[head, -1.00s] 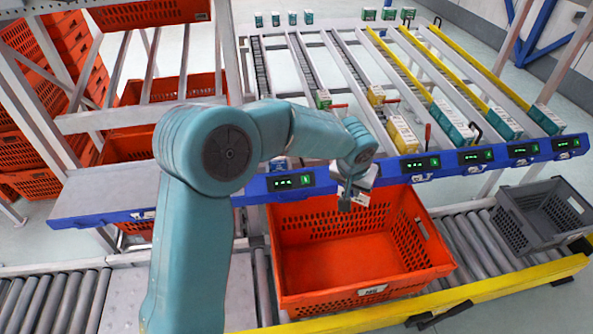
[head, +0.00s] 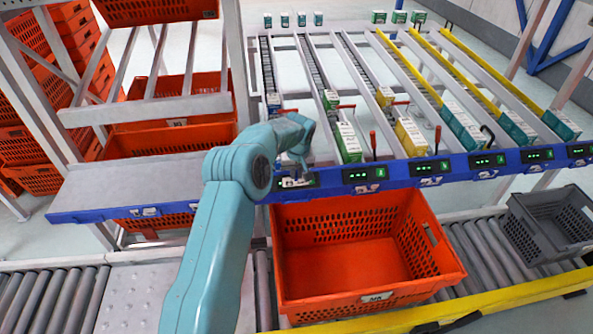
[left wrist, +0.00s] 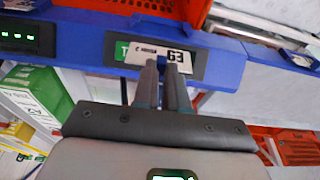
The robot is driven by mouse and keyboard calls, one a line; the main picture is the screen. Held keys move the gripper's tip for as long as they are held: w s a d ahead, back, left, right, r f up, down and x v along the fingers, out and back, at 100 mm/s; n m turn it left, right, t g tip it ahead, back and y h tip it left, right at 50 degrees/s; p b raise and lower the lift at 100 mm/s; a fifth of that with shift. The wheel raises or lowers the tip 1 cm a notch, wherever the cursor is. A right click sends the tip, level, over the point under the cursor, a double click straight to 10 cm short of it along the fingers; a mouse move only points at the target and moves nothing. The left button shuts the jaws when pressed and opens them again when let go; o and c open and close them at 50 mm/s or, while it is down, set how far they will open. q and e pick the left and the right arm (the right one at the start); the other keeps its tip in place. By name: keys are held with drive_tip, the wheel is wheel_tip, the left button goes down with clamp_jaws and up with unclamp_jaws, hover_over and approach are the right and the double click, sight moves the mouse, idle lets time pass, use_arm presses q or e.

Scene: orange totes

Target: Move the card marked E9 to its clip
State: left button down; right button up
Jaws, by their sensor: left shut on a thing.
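The white card (left wrist: 158,54) lies across my left gripper's fingertips in the left wrist view. Its large mark appears upside down there and fits E9. My left gripper (left wrist: 163,68) is shut on the card, with a small blue piece showing between the fingertips. The card is right in front of a dark display panel on the blue rail (left wrist: 222,62); I cannot tell if it touches a clip. In the head view, my left gripper (head: 298,178) is at the rail's leftmost display, and the clip there is mostly hidden. My right gripper is not in view.
An orange tote (head: 372,298) stands on the roller conveyor below the rail. A grey crate (head: 550,225) is to its right. Several cartons, such as a green-white one (head: 347,143), sit in the lanes above. Red levers (head: 373,143) stick up behind the rail.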

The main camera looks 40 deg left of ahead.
sight(297, 180)
use_arm(q)
drive_tip(key=shift+w+f, duration=0.1)
drive_tip(key=shift+f, duration=0.65)
drive_tip(key=shift+f+b, duration=0.5)
drive_tip(key=shift+f, duration=0.2)
drive_tip(key=shift+f+b, duration=0.35)
drive_tip(key=shift+f, duration=0.1)
drive_tip(key=shift+f+b, duration=0.15)
drive_tip(key=shift+b, duration=0.15)
drive_tip(key=shift+b, duration=0.5)
drive_tip(key=shift+f, duration=0.15)
drive_tip(key=shift+f+b, duration=0.6)
drive_tip(key=shift+b, duration=0.1)
drive_tip(key=shift+f+b, duration=0.55)
